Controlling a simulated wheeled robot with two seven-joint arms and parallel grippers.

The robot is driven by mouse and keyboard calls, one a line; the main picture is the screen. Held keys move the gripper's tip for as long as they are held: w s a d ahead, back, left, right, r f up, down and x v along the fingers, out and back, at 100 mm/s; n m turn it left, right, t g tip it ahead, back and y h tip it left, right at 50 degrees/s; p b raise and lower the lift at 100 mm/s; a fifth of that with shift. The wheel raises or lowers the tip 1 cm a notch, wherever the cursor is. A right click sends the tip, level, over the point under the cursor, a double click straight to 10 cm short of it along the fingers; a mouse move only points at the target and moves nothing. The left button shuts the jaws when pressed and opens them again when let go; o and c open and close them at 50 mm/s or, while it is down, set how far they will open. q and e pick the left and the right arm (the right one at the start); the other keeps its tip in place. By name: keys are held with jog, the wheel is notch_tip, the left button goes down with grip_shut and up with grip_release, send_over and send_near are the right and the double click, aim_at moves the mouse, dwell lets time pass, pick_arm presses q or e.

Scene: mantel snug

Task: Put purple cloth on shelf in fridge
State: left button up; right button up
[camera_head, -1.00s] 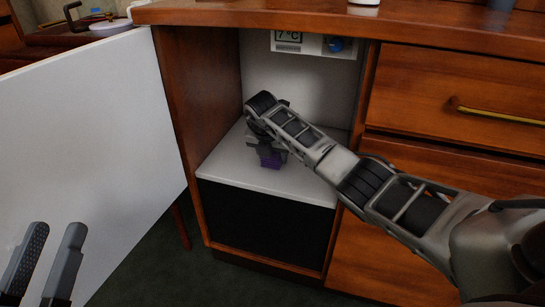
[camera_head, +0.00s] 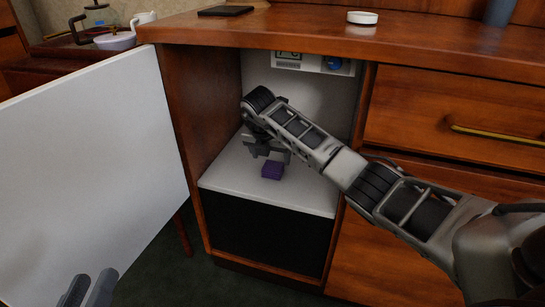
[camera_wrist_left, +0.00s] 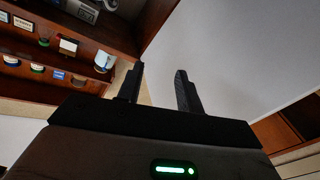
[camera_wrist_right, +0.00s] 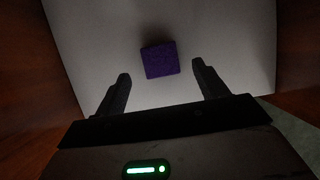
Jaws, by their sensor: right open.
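The purple cloth (camera_head: 272,170), a small folded block, lies on the white fridge shelf (camera_head: 225,175) near its middle. In the right wrist view the cloth (camera_wrist_right: 160,59) lies beyond the fingertips, apart from them. My right gripper (camera_head: 266,152) is inside the fridge, open and empty, just behind and above the cloth; its fingers (camera_wrist_right: 162,82) stand wide apart in the right wrist view. My left gripper (camera_head: 90,285) is at the bottom left in front of the open white fridge door (camera_head: 90,160). Its fingers (camera_wrist_left: 160,80) are apart with nothing between them.
The wooden cabinet side (camera_head: 195,110) and drawers (camera_head: 455,100) flank the fridge opening. A control panel (camera_head: 312,62) hangs at its top. The wooden top bears a white dish (camera_head: 362,17) and a dark flat object (camera_head: 226,10). Open floor (camera_head: 165,275) lies below the door.

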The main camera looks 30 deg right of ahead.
pick_arm(q)
jog(key=shift+s+f+g+y+p, duration=0.2)
jog(key=shift+s+f+g+p, duration=0.1)
jog(key=shift+f+g+p, duration=0.15)
jog(key=shift+s+f+g+y+p, duration=0.25)
jog(key=shift+f+g+p, duration=0.1)
jog(key=shift+f+p, duration=0.15)
pick_arm(e)
jog(key=v, duration=0.6)
jog(key=shift+r, duration=0.25)
jog(key=shift+s+a, duration=0.1)
